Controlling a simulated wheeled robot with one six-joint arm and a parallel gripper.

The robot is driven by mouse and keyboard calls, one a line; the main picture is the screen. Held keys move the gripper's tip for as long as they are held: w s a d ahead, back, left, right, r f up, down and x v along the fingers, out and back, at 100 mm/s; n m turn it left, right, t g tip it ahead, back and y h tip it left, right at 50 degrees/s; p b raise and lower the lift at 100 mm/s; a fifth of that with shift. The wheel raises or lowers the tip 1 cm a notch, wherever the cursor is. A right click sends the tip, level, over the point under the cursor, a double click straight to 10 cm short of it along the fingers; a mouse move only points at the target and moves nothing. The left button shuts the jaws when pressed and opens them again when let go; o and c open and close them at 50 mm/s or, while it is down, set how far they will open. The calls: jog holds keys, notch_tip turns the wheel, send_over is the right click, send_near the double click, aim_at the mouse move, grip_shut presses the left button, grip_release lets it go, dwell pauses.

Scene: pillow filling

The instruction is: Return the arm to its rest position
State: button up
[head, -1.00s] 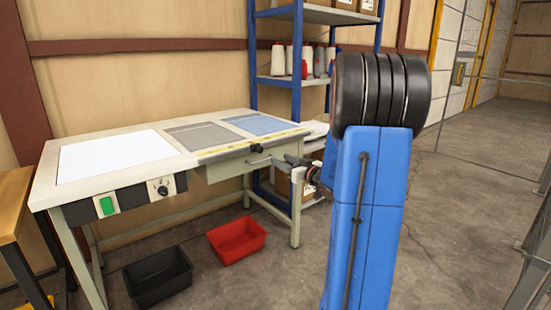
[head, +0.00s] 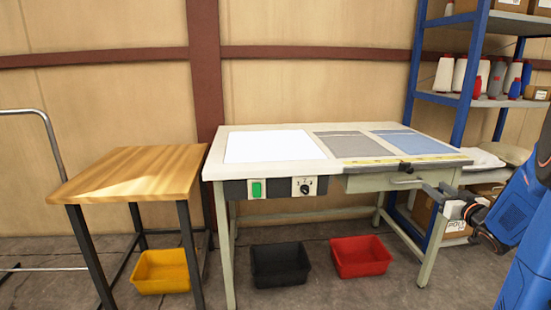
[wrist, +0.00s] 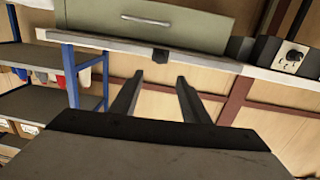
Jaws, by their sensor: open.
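My gripper (head: 434,191) is at the right of the head view, in front of the worktable's drawer (head: 385,182). Its two dark fingers also show in the wrist view (wrist: 156,84), spread apart with nothing between them. The drawer's front and handle (wrist: 147,19) appear at the top of the wrist view, beyond the fingertips. In the head view the fingers are near the drawer handle; I cannot tell whether they touch it. My blue arm runs off the right edge, so most of it is out of view.
The worktable (head: 226,140) carries a white panel, a grey cloth and a blue cloth. A wooden table (head: 130,172) stands left. Yellow (head: 163,271), black (head: 280,264) and red (head: 361,256) bins are on the floor. A blue-framed shelf (head: 466,99) stands at the right. Floor in front is open.

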jog(key=s+a+r+m+g+h, duration=0.2)
jog(key=s+a+g+h, duration=0.4)
jog(key=a, duration=0.5)
jog(key=s+a+f+n+g+y, duration=0.1)
jog(key=s+a+f+g+y, duration=0.2)
jog(key=s+a, duration=0.7)
jog(key=s+a+f+g+y, duration=0.3)
jog(key=s+a+f, duration=0.3)
jog(key=s+a, duration=0.5)
jog(key=s, duration=0.8)
jog(key=shift+n+g, duration=0.4)
jog(key=shift+f, duration=0.1)
jog(key=shift+c, duration=0.3)
